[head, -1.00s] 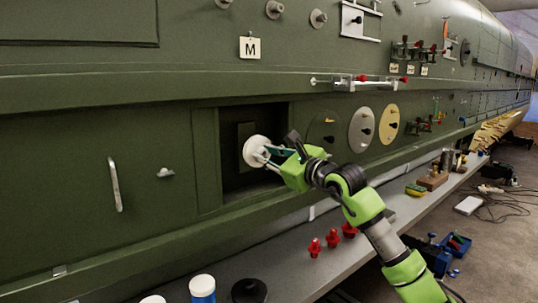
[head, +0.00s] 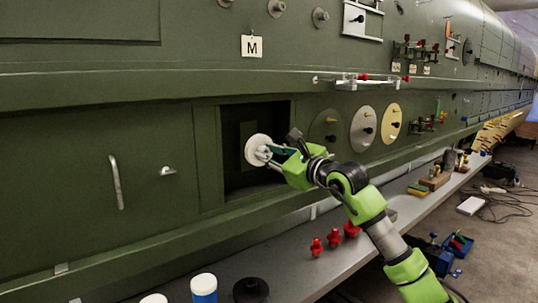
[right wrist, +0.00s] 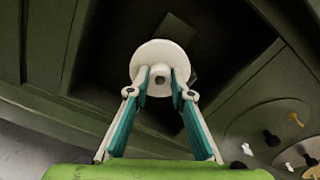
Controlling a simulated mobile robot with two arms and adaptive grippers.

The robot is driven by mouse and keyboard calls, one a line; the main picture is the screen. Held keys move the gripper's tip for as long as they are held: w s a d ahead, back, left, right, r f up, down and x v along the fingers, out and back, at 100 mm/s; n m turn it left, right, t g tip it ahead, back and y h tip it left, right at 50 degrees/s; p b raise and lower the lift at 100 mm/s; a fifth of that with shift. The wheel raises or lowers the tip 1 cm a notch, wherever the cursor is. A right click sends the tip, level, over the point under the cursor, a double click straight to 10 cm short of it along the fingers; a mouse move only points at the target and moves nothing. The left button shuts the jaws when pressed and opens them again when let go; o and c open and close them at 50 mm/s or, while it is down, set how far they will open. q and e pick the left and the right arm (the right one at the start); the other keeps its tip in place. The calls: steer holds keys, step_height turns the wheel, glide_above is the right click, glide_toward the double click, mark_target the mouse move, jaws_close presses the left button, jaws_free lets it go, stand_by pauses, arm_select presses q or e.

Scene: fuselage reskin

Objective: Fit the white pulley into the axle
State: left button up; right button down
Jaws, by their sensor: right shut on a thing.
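The white pulley (head: 257,149) is a round disc held in front of the dark square recess in the green panel. It also shows in the right wrist view (right wrist: 160,54), with a small hub between the fingers. My right gripper (head: 268,154) is shut on the pulley's hub; its teal-padded fingers show in the right wrist view (right wrist: 162,82). A square plate (head: 247,140) shows inside the recess behind the pulley. I cannot make out the axle; the pulley may hide it. My left gripper is not in view.
The recess (head: 235,180) has a raised frame around it. To its right, grey (head: 363,129) and cream (head: 391,124) discs sit on the panel. Below, a shelf (head: 290,262) carries red parts (head: 317,246), a black knob (head: 250,290) and a white-and-blue container (head: 203,289).

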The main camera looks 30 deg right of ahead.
mark_target(259, 150)
stand_by(0.3)
steer(key=shift+w+a+r+p, duration=0.15)
steer(key=shift+w+p, duration=0.85)
steer(key=shift+w, duration=1.2)
stand_by(0.3)
steer(key=c, duration=1.7)
jaws_free()
steer(key=shift+s+f+b, duration=0.3)
steer(key=shift+s+b, duration=0.4)
steer(key=shift+s, duration=0.05)
steer(key=s+b, duration=0.2)
steer(key=s, duration=0.1)
steer(key=shift+s+r, duration=0.2)
steer(key=shift+s, duration=0.05)
